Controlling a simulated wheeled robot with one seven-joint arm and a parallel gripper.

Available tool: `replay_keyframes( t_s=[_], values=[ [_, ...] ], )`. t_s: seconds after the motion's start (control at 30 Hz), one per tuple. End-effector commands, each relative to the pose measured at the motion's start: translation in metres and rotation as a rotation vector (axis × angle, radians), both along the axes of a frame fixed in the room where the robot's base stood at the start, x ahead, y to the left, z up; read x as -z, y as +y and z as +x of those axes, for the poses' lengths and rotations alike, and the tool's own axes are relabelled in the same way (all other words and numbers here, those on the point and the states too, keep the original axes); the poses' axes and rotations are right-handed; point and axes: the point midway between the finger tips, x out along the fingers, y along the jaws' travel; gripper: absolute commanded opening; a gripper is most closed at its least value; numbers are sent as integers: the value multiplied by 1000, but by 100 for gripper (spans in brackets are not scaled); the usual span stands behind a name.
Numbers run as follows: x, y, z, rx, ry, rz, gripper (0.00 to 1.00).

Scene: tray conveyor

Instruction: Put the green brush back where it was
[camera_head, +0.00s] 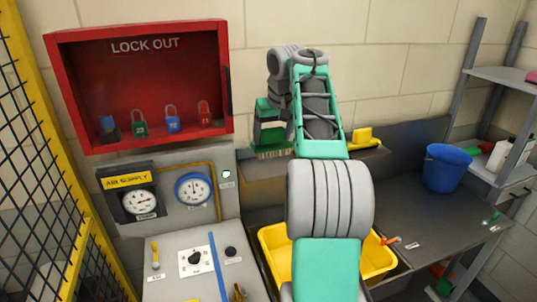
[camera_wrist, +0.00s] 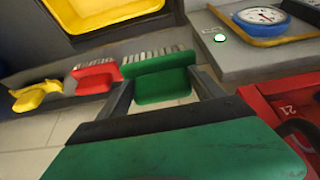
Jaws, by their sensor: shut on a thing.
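The green brush (camera_wrist: 158,80) is between the two fingers of my gripper (camera_wrist: 164,92), which is shut on it. In the head view the brush (camera_head: 272,152) shows under my gripper (camera_head: 271,133), bristles down, over the left part of a grey wall shelf (camera_head: 256,168). I cannot tell whether it touches the shelf. In the wrist view a red brush (camera_wrist: 95,77) is beside it, close by, and a yellow brush (camera_wrist: 36,96) is farther left. The yellow brush (camera_head: 362,137) lies on the shelf in the head view; my arm hides the red one there.
A red lock-out box (camera_head: 75,95) with several padlocks hangs left of my gripper, above a gauge panel (camera_head: 228,205). A yellow basin (camera_head: 274,245) is below the shelf. A blue bucket (camera_head: 446,168) stands on the dark counter (camera_head: 415,215) at right.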

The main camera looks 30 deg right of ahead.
Motion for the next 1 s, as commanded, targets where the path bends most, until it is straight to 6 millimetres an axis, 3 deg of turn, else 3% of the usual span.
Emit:
replay_keyframes(
  t_s=[0.03,0.27,0.43,0.87,0.9,1.0],
  values=[
    [17,-1,8,-3,3,2,33],
    [38,-6,29,-4,1,1,33],
    [69,-8,36,-3,1,0,33],
    [80,-9,36,-3,0,0,33],
    [80,-9,36,-3,1,0,79],
    [79,-9,36,-3,1,0,87]
  ],
)
